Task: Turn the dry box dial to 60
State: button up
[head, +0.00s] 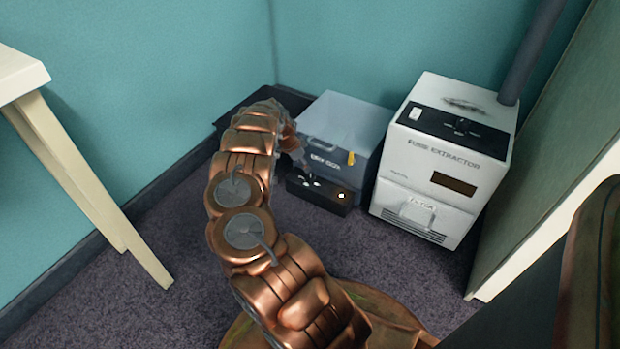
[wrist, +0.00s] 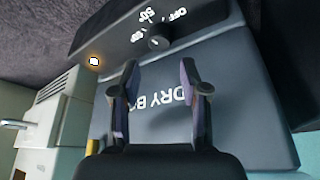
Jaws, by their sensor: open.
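The dry box (head: 345,125) is a grey box with a dark front, standing on the floor in the corner. A black control panel (head: 320,195) sits low at its front. In the wrist view the dry box (wrist: 225,70) is upside down, and its dark round dial (wrist: 158,38) is on the panel among white marks, one reading OFF. In the head view my arm largely hides the gripper.
A white fume extractor (head: 445,155) with a dark pipe (head: 530,50) stands just right of the dry box. A small light (head: 341,195) glows on the panel. Carpet in front is clear.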

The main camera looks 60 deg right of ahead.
aim_at(311, 175)
jog(key=b+x, duration=0.3)
jog(key=x, duration=0.4)
jog(key=shift+s+f+b, duration=0.1)
jog(key=shift+f+b, duration=0.15)
jog(key=shift+b, duration=0.1)
jog(key=shift+d, duration=0.1)
grip_shut()
jog(key=shift+r, duration=0.1)
